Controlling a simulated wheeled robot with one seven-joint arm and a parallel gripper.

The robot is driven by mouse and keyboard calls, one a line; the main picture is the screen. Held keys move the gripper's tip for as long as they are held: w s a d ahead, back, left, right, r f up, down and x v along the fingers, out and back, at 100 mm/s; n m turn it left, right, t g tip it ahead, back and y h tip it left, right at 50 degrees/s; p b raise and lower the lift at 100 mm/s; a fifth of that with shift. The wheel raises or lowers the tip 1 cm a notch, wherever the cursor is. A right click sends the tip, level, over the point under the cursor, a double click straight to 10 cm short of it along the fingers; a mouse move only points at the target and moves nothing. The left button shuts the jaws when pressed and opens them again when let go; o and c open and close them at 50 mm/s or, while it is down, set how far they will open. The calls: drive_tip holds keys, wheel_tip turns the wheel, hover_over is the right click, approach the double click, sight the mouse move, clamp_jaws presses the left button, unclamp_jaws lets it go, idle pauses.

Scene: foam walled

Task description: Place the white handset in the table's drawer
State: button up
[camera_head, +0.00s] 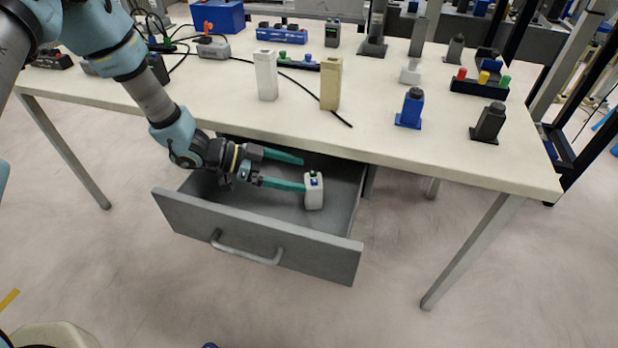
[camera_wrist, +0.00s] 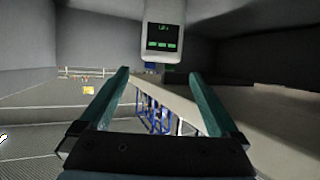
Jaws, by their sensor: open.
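The white handset (camera_head: 314,193) is in the open grey drawer (camera_head: 255,236) under the table (camera_head: 440,157), toward the drawer's right side. It is small and blocky with a dark and blue-green top. My gripper (camera_head: 303,174) reaches into the drawer from the left with its two green fingers spread apart. The near fingertip is close to the handset; I cannot tell from the head view whether they touch. In the wrist view the handset (camera_wrist: 163,30), with a dark screen and green marks, is beyond the open fingers (camera_wrist: 162,88), with nothing between them.
On the tabletop stand a white block (camera_head: 266,75), a beige block (camera_head: 331,84), a blue device (camera_head: 410,108) and a dark device (camera_head: 488,122). Black cables lie near the blocks. The drawer front with its handle (camera_head: 245,250) sticks out over clear floor.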

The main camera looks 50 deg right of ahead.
drive_tip(key=v, duration=0.7)
drive_tip(key=shift+b, duration=0.45)
